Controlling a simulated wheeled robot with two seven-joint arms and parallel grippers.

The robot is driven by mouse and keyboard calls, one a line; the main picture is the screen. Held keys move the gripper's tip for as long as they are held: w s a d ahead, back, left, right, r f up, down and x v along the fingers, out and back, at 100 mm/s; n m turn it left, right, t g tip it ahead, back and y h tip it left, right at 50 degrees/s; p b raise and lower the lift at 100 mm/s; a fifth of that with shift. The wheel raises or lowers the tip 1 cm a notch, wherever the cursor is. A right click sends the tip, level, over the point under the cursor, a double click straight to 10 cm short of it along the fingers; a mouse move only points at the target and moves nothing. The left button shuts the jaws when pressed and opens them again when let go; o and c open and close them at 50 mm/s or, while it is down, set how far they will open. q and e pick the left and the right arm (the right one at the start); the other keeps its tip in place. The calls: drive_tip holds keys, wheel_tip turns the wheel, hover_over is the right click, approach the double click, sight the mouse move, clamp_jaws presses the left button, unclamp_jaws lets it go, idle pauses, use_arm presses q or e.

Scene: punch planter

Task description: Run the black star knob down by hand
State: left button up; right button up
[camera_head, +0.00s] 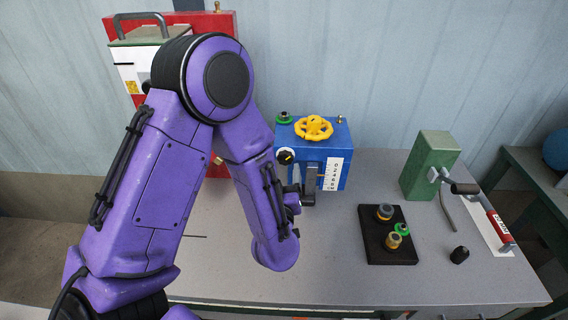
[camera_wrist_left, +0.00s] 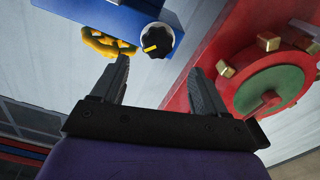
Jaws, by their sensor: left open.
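A round black knob with a fluted edge and a yellow pointer mark (camera_head: 286,156) is on the upper left of the blue box's front (camera_head: 343,155). It also shows in the left wrist view (camera_wrist_left: 155,41), beyond my fingertips and apart from them. My right gripper is not in view.
A yellow handwheel (camera_head: 314,127) tops the blue box. A red machine (camera_head: 215,24) is partly behind my arm; its green disc (camera_wrist_left: 270,88) with brass blocks is near my right finger. A black tray (camera_head: 373,244), a green block (camera_head: 431,160) and a small black piece (camera_head: 459,255) are right.

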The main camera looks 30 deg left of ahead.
sight(285, 160)
use_arm(q)
drive_tip(key=w, duration=0.1)
drive_tip(key=w+a, duration=0.1)
drive_tip(key=w, duration=0.1)
drive_tip(key=w+a+f, duration=0.1)
drive_tip(key=w, duration=0.1)
drive_tip(key=shift+f+p, duration=0.1)
drive_tip(key=shift+p, duration=0.2)
drive_tip(key=shift+w+f, duration=0.1)
drive_tip(key=shift+w, duration=0.25)
drive_tip(key=shift+s+d+r, duration=0.1)
drive_tip(key=shift+s+r, duration=0.2)
drive_tip(key=shift+s, duration=0.4)
drive_tip(key=c, duration=1.1)
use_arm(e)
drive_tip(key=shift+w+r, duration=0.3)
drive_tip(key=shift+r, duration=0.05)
use_arm(q)
drive_tip(key=shift+o, duration=0.2)
drive_tip(key=shift+m, duration=0.3)
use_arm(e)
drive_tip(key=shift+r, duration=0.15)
